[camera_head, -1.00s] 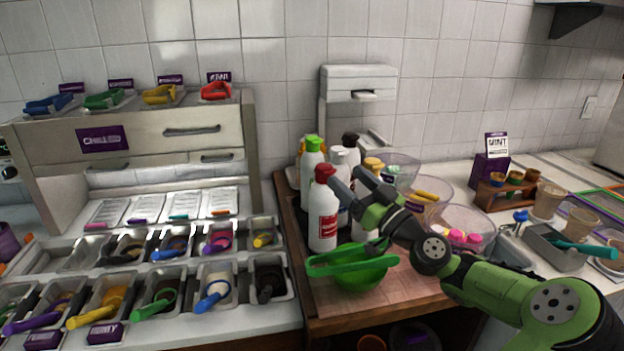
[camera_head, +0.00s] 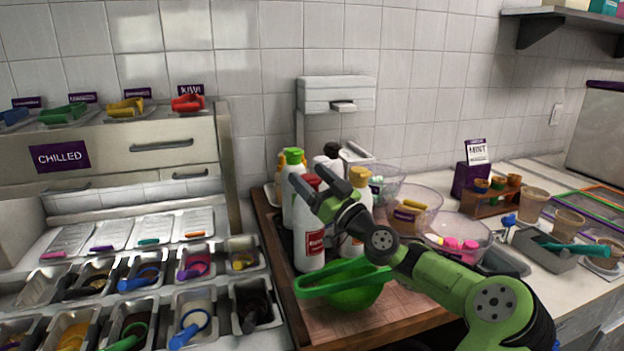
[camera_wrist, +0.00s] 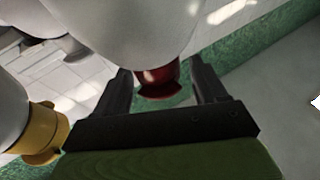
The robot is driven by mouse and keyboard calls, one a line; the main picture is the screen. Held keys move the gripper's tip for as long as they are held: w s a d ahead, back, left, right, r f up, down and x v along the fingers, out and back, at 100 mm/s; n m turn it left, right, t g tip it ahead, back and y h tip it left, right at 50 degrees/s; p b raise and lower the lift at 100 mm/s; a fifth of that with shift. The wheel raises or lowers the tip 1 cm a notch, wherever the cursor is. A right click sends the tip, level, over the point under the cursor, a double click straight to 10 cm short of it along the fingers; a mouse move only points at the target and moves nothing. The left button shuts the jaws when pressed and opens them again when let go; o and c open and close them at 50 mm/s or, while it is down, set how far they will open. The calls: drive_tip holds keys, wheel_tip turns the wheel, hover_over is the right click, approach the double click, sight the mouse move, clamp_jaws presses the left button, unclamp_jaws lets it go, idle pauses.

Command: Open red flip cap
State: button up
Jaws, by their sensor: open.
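The red flip cap (camera_head: 311,184) tops a white bottle (camera_head: 308,240) with a red label, standing upright at the left of the bottle group. My gripper (camera_head: 308,174) is open at cap height, in front of the cap in the head view and partly covering it. In the wrist view the red cap (camera_wrist: 157,84) shows between the two black fingers of my gripper (camera_wrist: 158,70), with gaps on both sides. The white bottle (camera_wrist: 130,25) fills the top of that view. The cap looks shut, though its lid edge is hard to make out.
A yellow-capped bottle (camera_head: 355,235) stands just right, and a green-capped one (camera_head: 293,158) behind. A green bowl (camera_head: 352,296) sits in front on the wooden board (camera_head: 340,330). Clear bowls (camera_head: 413,203) stand to the right. Topping bins (camera_head: 195,300) are at left.

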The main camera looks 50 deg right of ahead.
drive_tip(key=c, duration=1)
